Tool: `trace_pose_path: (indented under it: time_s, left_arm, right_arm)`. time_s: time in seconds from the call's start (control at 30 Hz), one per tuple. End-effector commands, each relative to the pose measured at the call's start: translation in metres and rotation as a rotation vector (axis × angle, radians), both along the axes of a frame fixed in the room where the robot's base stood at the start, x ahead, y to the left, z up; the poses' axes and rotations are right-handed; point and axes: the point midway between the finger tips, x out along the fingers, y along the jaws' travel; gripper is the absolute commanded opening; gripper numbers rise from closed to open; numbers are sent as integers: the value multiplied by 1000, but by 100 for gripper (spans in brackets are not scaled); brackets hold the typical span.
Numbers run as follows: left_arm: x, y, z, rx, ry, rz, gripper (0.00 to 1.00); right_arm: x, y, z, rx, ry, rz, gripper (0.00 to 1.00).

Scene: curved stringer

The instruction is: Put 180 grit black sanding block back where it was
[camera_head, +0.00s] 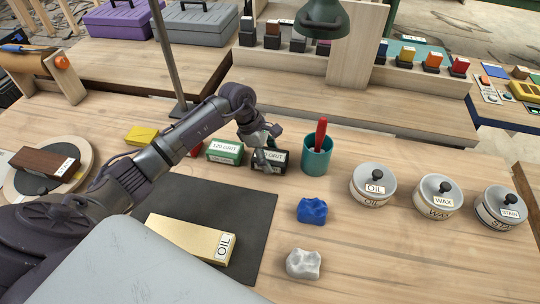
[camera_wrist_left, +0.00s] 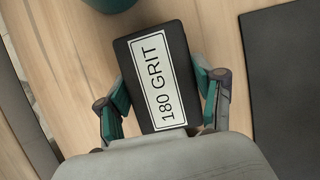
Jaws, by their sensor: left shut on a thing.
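The black 180 grit sanding block (camera_wrist_left: 158,75) is between the two fingers of my left gripper (camera_wrist_left: 160,105), its white label facing the wrist camera. In the head view the block (camera_head: 281,160) is at the back of the bench, between the green 120 grit block (camera_head: 224,151) and the teal cup (camera_head: 316,158). My left gripper (camera_head: 266,158) is shut on it from above and hides part of its label. I cannot tell whether the block touches the bench. My right gripper is not in view.
A dark mat (camera_head: 262,205) with a yellow OIL block (camera_head: 190,238) lies in front. A blue lump (camera_head: 311,210), a pale lump (camera_head: 303,263) and lidded OIL (camera_head: 372,186), WAX (camera_head: 437,196) and STAIN (camera_head: 500,208) tins stand right. A lamp post (camera_head: 168,60) rises behind my arm.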

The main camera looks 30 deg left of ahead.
Motion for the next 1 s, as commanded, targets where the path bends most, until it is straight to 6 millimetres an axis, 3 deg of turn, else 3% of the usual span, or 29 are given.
trace_pose_path:
  time_s: [0.1,0.13,0.27,0.7,1.0]
  left_arm:
    - [0,0,-4,0,-1,-1,35]
    - [0,0,-3,0,0,0,72]
    - [0,0,-2,0,0,0,92]
    - [0,2,5,0,-2,1,92]
    - [-5,25,60,2,-5,0,92]
  right_arm:
    - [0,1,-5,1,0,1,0]
    - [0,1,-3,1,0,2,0]
    - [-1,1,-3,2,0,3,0]
    - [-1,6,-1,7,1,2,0]
    - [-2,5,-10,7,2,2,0]
